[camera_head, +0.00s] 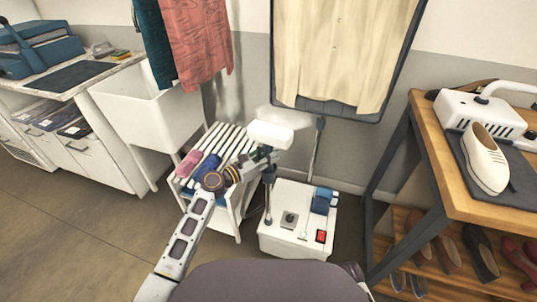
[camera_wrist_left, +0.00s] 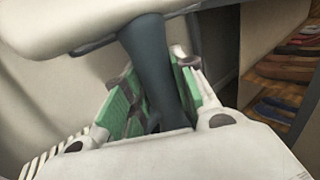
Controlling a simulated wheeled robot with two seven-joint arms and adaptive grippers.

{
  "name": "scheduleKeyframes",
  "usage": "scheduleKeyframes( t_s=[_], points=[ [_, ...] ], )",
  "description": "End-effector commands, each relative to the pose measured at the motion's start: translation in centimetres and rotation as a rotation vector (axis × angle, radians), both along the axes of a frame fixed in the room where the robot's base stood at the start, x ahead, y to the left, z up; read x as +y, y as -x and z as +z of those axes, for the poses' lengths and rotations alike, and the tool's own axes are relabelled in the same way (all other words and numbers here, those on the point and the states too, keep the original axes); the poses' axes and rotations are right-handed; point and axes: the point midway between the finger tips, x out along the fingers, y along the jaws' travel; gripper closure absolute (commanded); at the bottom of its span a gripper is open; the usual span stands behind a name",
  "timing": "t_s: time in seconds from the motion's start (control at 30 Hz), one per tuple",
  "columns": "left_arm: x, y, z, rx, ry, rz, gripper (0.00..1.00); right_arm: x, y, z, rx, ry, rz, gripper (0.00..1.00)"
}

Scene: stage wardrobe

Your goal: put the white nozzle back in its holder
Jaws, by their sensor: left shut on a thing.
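The white nozzle (camera_head: 270,134) is held up in front of the wall, above the white steamer base (camera_head: 292,243). In the left wrist view its broad white head (camera_wrist_left: 85,22) is at the top, and its dark handle (camera_wrist_left: 147,55) runs down between the green finger pads. My left gripper (camera_head: 263,154) is shut on this handle; it also shows in the left wrist view (camera_wrist_left: 157,85). A thin pole (camera_head: 313,150) rises behind the base, with a dark piece (camera_head: 320,122) at its top that looks like the holder. The nozzle is left of it and apart. My right gripper is not in view.
A slatted white rack (camera_head: 222,225) with rolled cloths stands left of the base. A framed board with a cream garment (camera_head: 345,55) hangs behind. A wooden table (camera_head: 450,185) with shoes is at the right, a white sink (camera_head: 150,115) at the left.

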Motion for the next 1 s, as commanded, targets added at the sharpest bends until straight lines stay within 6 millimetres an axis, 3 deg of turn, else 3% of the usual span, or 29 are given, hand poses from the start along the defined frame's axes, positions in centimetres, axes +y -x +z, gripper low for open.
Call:
scheduleKeyframes(
  t_s=[1.0],
  points=[
    [-0.03,-0.03,0.11,-0.002,0.001,0.0,1.0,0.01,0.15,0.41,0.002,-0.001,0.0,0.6]
  ],
)
